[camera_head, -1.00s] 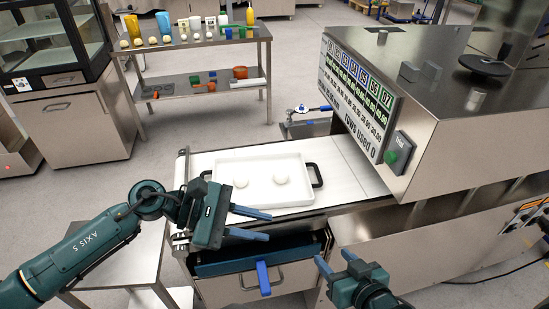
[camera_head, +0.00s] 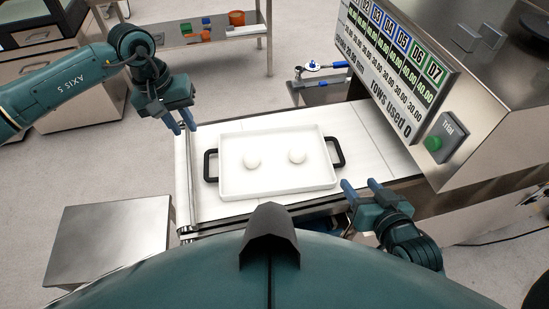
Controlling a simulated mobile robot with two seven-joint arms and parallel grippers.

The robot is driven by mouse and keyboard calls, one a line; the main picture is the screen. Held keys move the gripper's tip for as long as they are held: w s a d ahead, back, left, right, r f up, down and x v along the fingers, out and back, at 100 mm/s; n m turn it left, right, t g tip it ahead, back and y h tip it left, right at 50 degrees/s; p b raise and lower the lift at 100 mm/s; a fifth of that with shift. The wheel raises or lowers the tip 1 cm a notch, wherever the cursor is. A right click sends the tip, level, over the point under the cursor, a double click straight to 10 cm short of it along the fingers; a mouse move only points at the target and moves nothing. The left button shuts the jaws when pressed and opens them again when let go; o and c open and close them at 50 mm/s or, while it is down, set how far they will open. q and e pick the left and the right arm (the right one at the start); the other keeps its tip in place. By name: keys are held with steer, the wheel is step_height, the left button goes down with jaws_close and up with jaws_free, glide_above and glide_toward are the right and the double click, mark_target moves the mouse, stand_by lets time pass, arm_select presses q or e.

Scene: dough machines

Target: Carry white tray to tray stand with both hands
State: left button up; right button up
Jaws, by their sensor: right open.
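The white tray (camera_head: 230,182) lies flat on the conveyor bed of the dough machine, with two round dough balls on it. It has a black left handle (camera_head: 207,166) and a black right handle (camera_head: 338,152). My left gripper (camera_head: 184,130) is above and a little left of the left handle, fingers pointing down, apart and empty. My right gripper (camera_head: 361,184) is open and empty, just below and right of the right handle, touching nothing I can see. No stand is clearly marked; a low steel table (camera_head: 110,240) stands at lower left.
The machine's housing with its display panel (camera_head: 390,75) and green button (camera_head: 434,143) rises close on the right. A shelf (camera_head: 190,35) with small items stands at the back. My own body covers the bottom middle. Floor is free between the steel table and the shelf.

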mark_target(206, 160)
arm_select(q)
steer(key=f, duration=0.4)
steer(key=d+f, duration=0.1)
steer(key=f, duration=0.3)
steer(key=d+f, duration=0.1)
steer(key=f, duration=0.4)
steer(key=shift+w+d, duration=0.15)
steer(key=shift+d, duration=0.05)
arm_select(e)
steer(key=x, duration=1.3)
steer(key=shift+w, duration=0.1)
arm_select(q)
steer(key=shift+r, duration=0.1)
steer(key=shift+c, duration=0.2)
arm_select(e)
steer(key=shift+c, duration=0.2)
arm_select(q)
jaws_close()
arm_select(e)
steer(key=c, duration=0.9)
